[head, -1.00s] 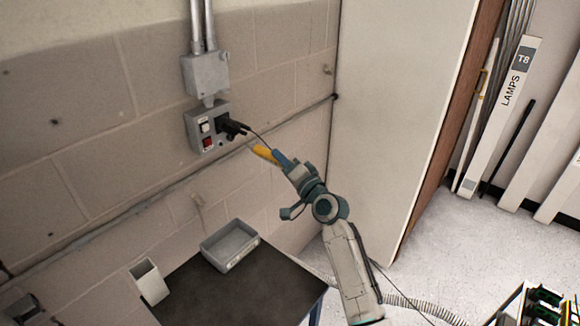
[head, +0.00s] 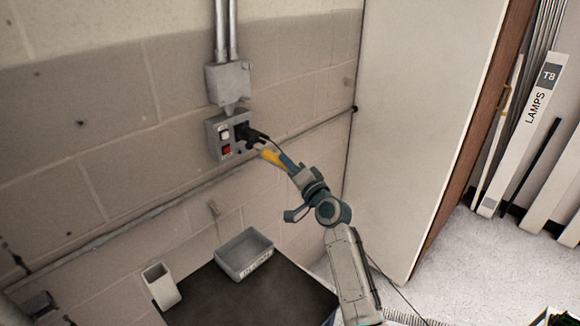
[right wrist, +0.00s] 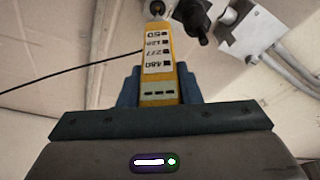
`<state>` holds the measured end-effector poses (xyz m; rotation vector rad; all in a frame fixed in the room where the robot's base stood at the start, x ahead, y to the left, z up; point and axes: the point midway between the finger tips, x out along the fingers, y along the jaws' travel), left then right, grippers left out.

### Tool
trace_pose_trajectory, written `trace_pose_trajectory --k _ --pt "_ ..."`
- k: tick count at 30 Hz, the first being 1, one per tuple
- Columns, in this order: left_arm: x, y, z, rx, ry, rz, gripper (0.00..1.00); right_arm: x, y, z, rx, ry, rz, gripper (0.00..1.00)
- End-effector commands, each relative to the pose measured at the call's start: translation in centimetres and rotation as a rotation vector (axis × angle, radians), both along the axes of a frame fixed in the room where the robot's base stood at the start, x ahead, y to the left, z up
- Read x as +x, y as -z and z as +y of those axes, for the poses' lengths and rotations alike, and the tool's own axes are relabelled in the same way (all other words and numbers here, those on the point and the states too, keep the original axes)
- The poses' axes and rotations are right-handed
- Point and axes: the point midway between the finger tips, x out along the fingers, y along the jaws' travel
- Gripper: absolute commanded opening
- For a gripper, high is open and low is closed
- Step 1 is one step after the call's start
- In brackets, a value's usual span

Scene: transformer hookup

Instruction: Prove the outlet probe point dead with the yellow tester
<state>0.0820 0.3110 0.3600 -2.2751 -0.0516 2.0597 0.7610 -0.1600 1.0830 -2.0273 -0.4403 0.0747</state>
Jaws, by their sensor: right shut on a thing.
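My right gripper (head: 290,168) is shut on the yellow tester (head: 271,156) and holds it up beside the wall outlet. In the right wrist view the tester (right wrist: 158,62) lies between the blue fingers, with printed voltage numbers and small marks on its face. Its far end points at the outlet box (head: 215,143), close to its lower right side. In the right wrist view a small dark round part (right wrist: 157,7) shows at the tester's tip; I cannot tell whether they touch. A black plug (head: 246,133) sits in the outlet. My left gripper is not in view.
A grey junction box (head: 228,83) with conduits is above the outlet. A thin cable runs from the plug past my right arm. Below, a dark table (head: 215,298) holds a grey tray (head: 246,262) and a white holder (head: 160,286). A pale panel (head: 410,120) stands right.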

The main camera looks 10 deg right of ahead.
Motion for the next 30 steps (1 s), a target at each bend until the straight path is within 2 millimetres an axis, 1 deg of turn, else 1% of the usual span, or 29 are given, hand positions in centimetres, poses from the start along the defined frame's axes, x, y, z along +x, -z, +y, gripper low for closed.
trace_pose_trajectory --k 30 --pt "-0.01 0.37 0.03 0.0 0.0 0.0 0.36 0.78 -0.01 0.5 0.001 0.0 -0.001 0.08"
